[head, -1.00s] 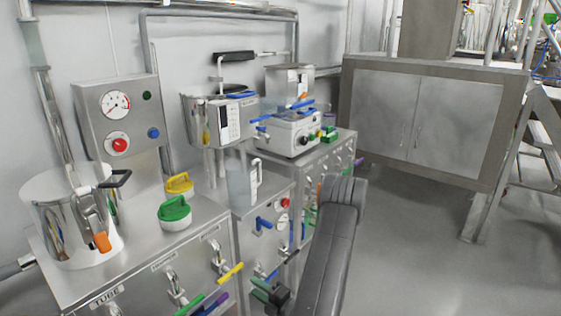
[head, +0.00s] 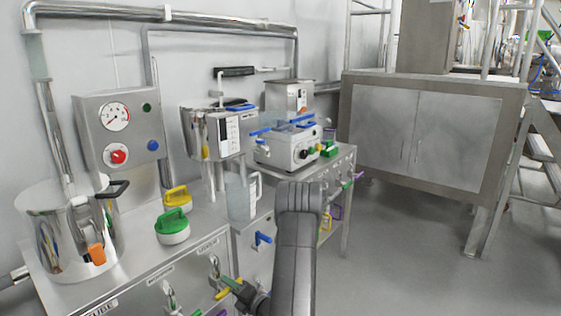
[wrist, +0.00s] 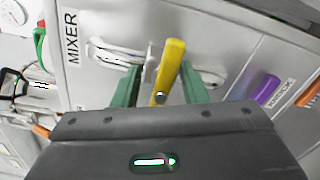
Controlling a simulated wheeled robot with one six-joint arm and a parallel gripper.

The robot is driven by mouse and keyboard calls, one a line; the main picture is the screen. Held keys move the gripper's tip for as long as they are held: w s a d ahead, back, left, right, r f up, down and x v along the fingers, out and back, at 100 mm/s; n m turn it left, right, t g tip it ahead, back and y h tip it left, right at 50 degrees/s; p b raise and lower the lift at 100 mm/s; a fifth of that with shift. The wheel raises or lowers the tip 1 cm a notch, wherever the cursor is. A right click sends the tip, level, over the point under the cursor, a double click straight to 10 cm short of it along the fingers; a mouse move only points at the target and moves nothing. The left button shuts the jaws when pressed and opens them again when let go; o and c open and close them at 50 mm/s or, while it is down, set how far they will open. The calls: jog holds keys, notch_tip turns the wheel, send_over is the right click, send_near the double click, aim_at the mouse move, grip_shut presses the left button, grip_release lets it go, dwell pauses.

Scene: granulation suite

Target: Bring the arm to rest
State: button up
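My gripper (head: 240,288) is low in front of the steel cabinets in the head view, with my dark arm rising beside it. In the wrist view my gripper (wrist: 160,72) has its two green fingers spread apart. A yellow lever handle (wrist: 172,60) shows between them, with a gap to each finger; it looks ungripped. The handle is on a pale cabinet front (wrist: 220,38) labelled MIXER. It also shows in the head view (head: 229,289) beside the gripper, partly covered.
A steel pot (head: 65,235), a green-topped lid (head: 174,228) and a clear jug (head: 241,197) stand on the cabinet tops. A purple handle (wrist: 264,90) sticks out right of the gripper. Open floor (head: 390,260) lies right of my arm.

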jog(key=shift+r+n+b, duration=0.15)
jog(key=shift+n+b, duration=0.45)
jog(key=shift+n, duration=0.9)
jog(key=shift+s, duration=0.1)
